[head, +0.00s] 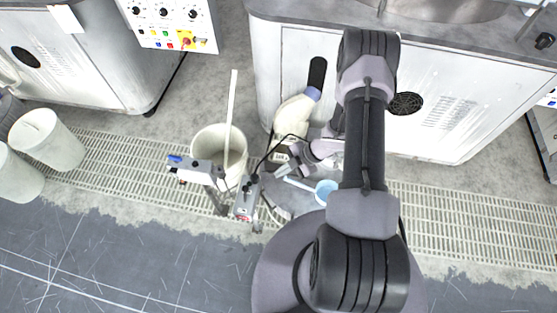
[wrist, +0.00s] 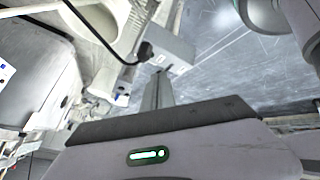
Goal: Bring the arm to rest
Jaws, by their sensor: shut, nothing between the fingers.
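My gripper (head: 282,171) is low in the middle of the head view, beside my arm and over the grey deck area near my base. Its fingers are small and partly lost in clutter there. In the wrist view my gripper (wrist: 160,88) shows its narrow fingers together, with nothing between them. My arm (head: 365,140) is folded: it reaches up the picture to the elbow, and the wrist part comes back down on the left. The part of the forearm behind the elbow is hidden.
A white bucket (head: 208,143) with a long stick in it stands left of my gripper. A cream container (head: 294,117) stands by the cabinet (head: 440,105). A light blue cup-like thing (head: 327,188) lies close to my arm. Dark floor (head: 120,260) at lower left is clear.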

